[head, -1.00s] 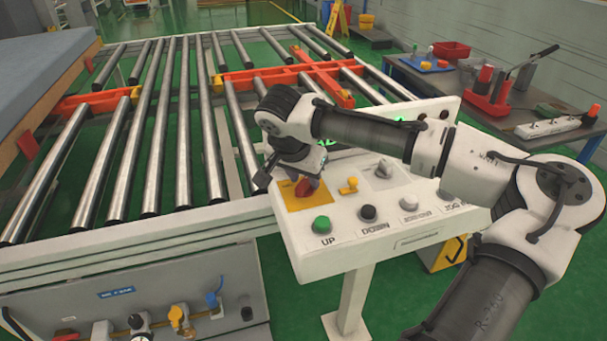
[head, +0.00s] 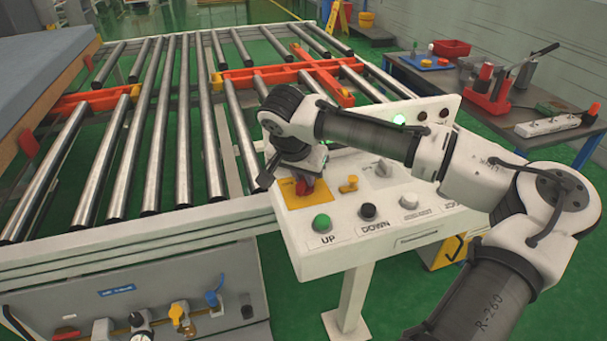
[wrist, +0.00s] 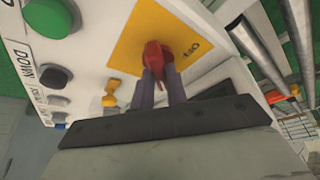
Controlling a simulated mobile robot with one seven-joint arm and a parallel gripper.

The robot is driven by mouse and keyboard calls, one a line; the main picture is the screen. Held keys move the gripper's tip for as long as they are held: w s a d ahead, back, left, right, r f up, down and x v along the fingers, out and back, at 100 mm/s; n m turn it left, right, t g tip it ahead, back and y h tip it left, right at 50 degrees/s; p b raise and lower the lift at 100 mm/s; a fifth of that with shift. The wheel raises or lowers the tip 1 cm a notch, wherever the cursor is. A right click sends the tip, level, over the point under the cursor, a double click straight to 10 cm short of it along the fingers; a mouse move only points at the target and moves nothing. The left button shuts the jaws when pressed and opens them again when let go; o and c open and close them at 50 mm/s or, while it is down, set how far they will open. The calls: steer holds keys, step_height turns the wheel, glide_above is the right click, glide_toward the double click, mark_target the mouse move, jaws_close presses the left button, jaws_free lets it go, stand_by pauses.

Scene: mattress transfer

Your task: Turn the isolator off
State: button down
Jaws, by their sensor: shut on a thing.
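The isolator is a red rotary knob (head: 305,187) on a yellow plate (head: 296,201) at the left of the white control panel (head: 330,254). In the wrist view the red knob (wrist: 155,56) stands on the yellow plate (wrist: 187,25), which carries dark lettering partly in view. My gripper (head: 302,180) reaches down onto the knob from above. The wrist view shows both fingers of my gripper (wrist: 159,76) closed on the knob's sides. Part of the knob is hidden by the gripper in the head view.
A small yellow switch (head: 349,184), a green UP button (head: 321,223), a black DOWN button (head: 368,211) and grey knobs sit close by. A lit green lamp (head: 399,119) shows at the panel's back. The roller conveyor (head: 150,150) lies behind and left.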

steer(key=n+y, duration=0.1)
steer(key=n, duration=0.3)
steer(key=shift+d+n+y+p, duration=0.1)
steer(key=shift+n+y+p, duration=0.2)
steer(key=shift+y+p, duration=0.1)
steer(key=n+y+p, duration=0.1)
steer(key=n, duration=0.3)
steer(key=shift+d+y, duration=0.15)
steer(key=shift+y, duration=0.25)
steer(key=n+y, duration=0.1)
steer(key=n, duration=0.4)
steer(key=shift+d+g+p, duration=0.1)
steer(key=shift+g+p, duration=0.3)
steer(key=shift+w+n+g+y+p, duration=0.1)
steer(key=shift+n+g+y+p, duration=0.35)
steer(key=shift+n, duration=1.35)
steer(key=c, duration=1.4)
jaws_free()
